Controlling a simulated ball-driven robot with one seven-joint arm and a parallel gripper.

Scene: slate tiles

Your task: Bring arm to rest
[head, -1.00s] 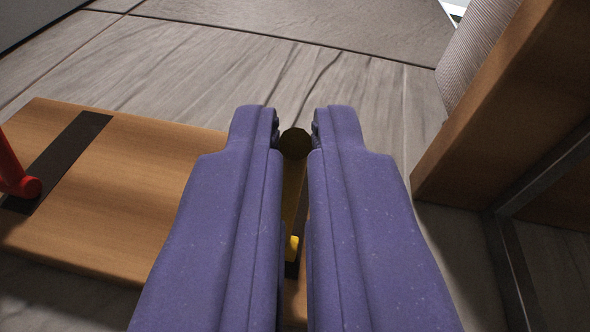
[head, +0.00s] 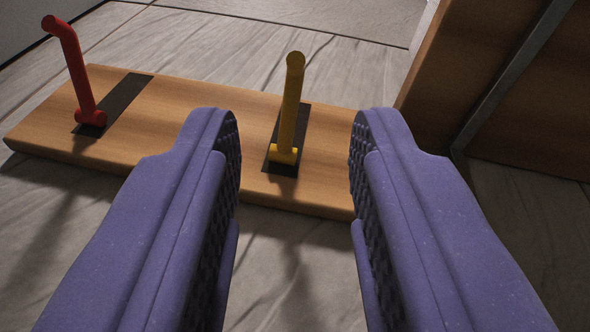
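My gripper (head: 295,140) is open and empty, its two purple fingers wide apart in the head view. A yellow lever (head: 288,110) stands up from a dark slot plate on a wooden board (head: 195,125). It shows between the fingertips, beyond them, and no finger appears to touch it. A red lever (head: 75,70) stands on the left part of the same board, tilted to the left in the picture. The near right end of the board is partly hidden by the right finger.
A brown wooden piece of furniture (head: 425,95) with a grey metal strip (head: 515,75) stands close on the right. Grey tiled floor (head: 330,75) lies bare behind the board, and more of it shows in front. A grey wall is at the upper left.

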